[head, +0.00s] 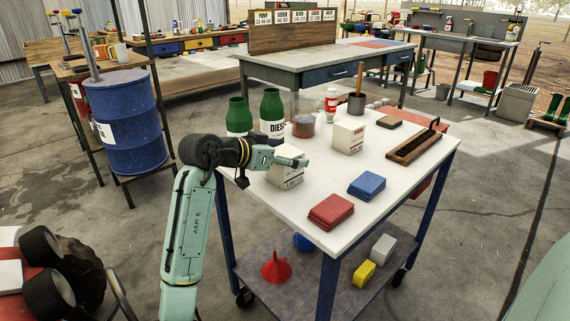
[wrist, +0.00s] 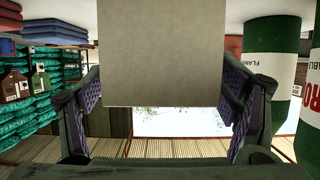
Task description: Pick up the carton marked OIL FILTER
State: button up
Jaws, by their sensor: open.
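A white carton with dark print (head: 287,178) stands at the near left of the white cart top, partly hidden by my gripper (head: 296,160). A second white carton (head: 348,136) stands farther back; the print on both is too small to read here. In the wrist view, which looks upside down, a plain grey-beige carton face (wrist: 160,50) fills the space between the two fingers of my gripper (wrist: 160,92). The fingers are open, one on each side of the face. I cannot tell whether they touch it.
A red box stack (head: 331,212) and a blue one (head: 367,185) lie to the right. A wooden tray (head: 414,147) lies at the right edge.

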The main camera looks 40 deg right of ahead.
jog(key=shift+x, duration=1.15)
jog(key=shift+c, duration=0.6)
jog(key=c, duration=1)
jog(key=shift+r, duration=0.1)
jog(key=shift+c, duration=0.2)
